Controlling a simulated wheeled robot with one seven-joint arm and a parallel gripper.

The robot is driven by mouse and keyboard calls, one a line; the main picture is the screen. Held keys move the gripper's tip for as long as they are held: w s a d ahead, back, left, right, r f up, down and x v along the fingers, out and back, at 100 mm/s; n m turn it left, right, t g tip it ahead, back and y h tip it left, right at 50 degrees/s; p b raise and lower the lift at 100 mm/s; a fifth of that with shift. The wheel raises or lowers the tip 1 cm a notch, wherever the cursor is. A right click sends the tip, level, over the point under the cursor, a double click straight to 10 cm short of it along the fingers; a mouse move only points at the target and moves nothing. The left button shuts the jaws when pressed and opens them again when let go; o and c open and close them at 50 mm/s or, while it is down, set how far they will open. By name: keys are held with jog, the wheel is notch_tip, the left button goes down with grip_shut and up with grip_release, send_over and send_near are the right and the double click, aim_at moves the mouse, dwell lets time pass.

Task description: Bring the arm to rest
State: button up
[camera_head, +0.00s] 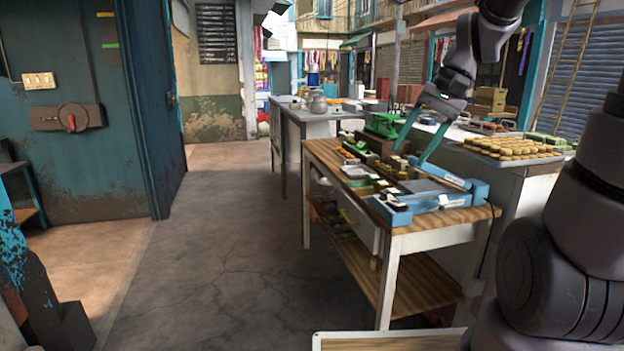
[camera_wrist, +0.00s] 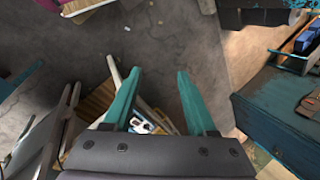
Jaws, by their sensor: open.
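My gripper (camera_head: 409,157) shows in the head view at the end of my raised dark arm, its two blue fingers angled down to the left. In that picture the fingers overlap the cluttered wooden table. The wrist view shows the gripper (camera_wrist: 159,72) open, the two teal fingers well apart with nothing between them. Bare floor lies beyond the fingertips there. Whether the fingers touch anything on the table cannot be told for sure, but they look clear of it.
The wooden table (camera_head: 453,232) holds small boxes, trays and a blue device (camera_head: 404,209). A counter with rows of round brown items (camera_head: 513,147) stands behind it, right. A grey table (camera_head: 292,113) stands farther back. Open concrete floor (camera_head: 225,245) lies left, beside a teal metal door (camera_head: 85,150).

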jog(key=s+d+r+t+h, duration=0.2)
jog(key=s+d+r+t, duration=0.2)
jog(key=s+r+t, duration=0.2)
jog(key=shift+s+d+r+h, duration=0.3)
jog(key=shift+s+r+h, duration=0.1)
jog(key=shift+s+r, duration=0.25)
dwell(1.3)
